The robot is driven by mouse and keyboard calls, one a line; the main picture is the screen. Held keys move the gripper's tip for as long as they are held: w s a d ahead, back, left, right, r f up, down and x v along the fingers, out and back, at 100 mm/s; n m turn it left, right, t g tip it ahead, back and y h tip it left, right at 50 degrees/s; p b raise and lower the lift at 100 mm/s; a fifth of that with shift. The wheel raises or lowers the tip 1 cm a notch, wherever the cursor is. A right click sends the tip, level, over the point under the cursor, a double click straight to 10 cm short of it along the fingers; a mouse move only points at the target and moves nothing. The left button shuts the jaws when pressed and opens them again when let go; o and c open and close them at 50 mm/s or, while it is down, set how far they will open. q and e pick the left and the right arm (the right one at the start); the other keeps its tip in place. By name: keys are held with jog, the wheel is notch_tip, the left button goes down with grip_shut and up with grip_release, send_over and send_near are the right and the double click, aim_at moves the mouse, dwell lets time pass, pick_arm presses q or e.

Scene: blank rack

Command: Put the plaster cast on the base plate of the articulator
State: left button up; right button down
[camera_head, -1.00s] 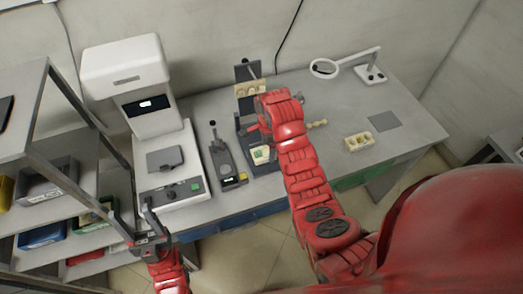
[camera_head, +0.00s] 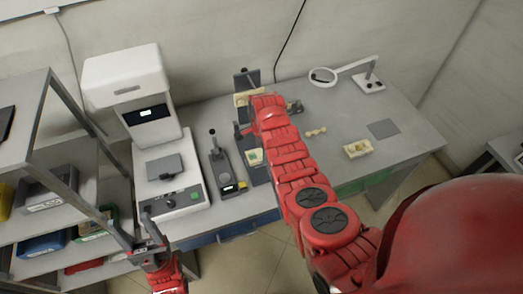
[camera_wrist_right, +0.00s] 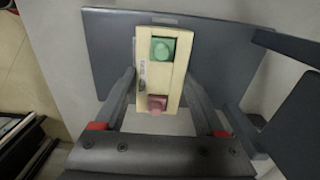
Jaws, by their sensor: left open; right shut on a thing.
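The plaster cast (camera_wrist_right: 143,105) is a cream block with a green square and a pink square on its face. My right gripper (camera_wrist_right: 163,82) is shut on it, one finger along each side. The cast lies over the dark grey base plate (camera_wrist_right: 105,50) of the articulator; I cannot tell whether they touch. My arm hides much of the articulator. My left gripper (camera_head: 136,231) is open and empty at the front left, off the bench.
A white machine (camera_head: 165,165) and a small dark device (camera_head: 222,165) stand to the left of the articulator. A cream block (camera_head: 357,149), a grey pad (camera_head: 383,128) and a magnifier lamp (camera_head: 369,82) are on the right. A shelf with bins (camera_head: 45,195) stands at far left.

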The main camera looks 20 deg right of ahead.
jog(key=shift+f, duration=0.3)
